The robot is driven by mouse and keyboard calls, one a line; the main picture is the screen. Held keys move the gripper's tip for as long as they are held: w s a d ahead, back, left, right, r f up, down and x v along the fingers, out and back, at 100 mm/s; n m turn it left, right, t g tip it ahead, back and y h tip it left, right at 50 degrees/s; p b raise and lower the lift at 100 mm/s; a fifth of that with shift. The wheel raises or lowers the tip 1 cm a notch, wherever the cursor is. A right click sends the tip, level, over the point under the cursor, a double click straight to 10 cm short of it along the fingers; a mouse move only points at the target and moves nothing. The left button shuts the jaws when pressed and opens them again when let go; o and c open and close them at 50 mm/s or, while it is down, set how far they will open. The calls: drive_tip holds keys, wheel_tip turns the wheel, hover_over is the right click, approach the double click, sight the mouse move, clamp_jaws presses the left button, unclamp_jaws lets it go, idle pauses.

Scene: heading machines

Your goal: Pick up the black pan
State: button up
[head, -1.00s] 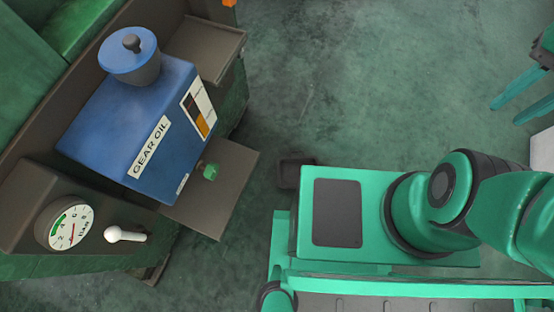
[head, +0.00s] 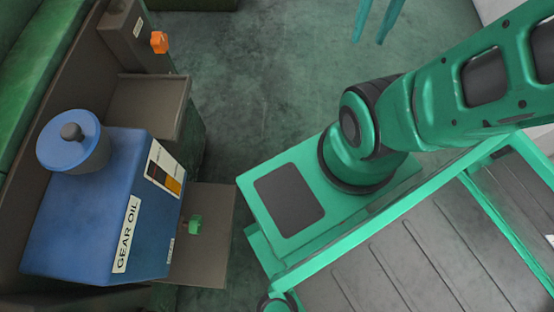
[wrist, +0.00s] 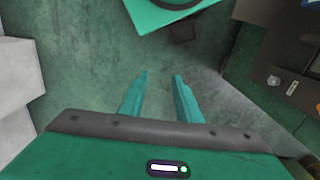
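I cannot make out a black pan for certain. A small dark, squarish object (wrist: 184,31) shows in the wrist view beside the edge of my green base; I cannot tell what it is. It does not show in the head view now. My gripper (wrist: 160,75) is open and empty, its two teal fingers apart over the bare floor. In the head view its fingers (head: 368,38) hang at the top edge, well to the right of the machine, and the rest of it is out of frame.
A machine at the left carries a blue gear oil tank (head: 95,215) with a round lid, an upper grey tray (head: 150,100), a lower grey plate (head: 212,225) close to my base, and an orange knob (head: 159,42). Green floor (head: 265,85) is clear in the middle. White blocks (wrist: 20,75) stand left in the wrist view.

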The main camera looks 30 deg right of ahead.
drive_tip(key=w+d+f+n+h, duration=0.1)
drive_tip(key=w+f+n, duration=0.35)
drive_tip(key=w, duration=0.55)
drive_tip(key=w+f+n, duration=0.3)
drive_tip(key=w+f, duration=0.3)
drive_tip(key=w, duration=0.5)
drive_tip(key=w+a+f+n, duration=0.2)
drive_tip(key=w+f, duration=0.2)
drive_tip(key=f, duration=0.4)
drive_tip(key=w+a+f+n+g, duration=0.1)
drive_tip(key=w+a+f+n, duration=0.1)
drive_tip(key=w+f, duration=0.35)
drive_tip(key=w+a+f+n, duration=0.1)
drive_tip(key=w+f+n, duration=0.1)
drive_tip(key=f, duration=0.8)
drive_tip(key=s+a+f+n, duration=0.15)
drive_tip(key=a+f, duration=0.25)
drive_tip(key=f, duration=0.7)
drive_tip(key=a+f+n, duration=0.3)
drive_tip(key=f, duration=0.8)
drive_tip(key=shift+s+a+f+n+g+y, duration=0.15)
drive_tip(key=shift+s+a+f+n, duration=0.95)
drive_tip(key=shift+s+f, duration=3.15)
drive_tip(key=shift+s+a+f+n+g+y, duration=0.15)
drive_tip(key=shift+s+a+f+n, duration=0.85)
drive_tip(key=shift+f, duration=6.2)
drive_tip(key=shift+s+a+f+n+g+y, duration=0.15)
drive_tip(key=shift+s+a+f+n, duration=0.25)
drive_tip(key=shift+s+a+f, duration=3.65)
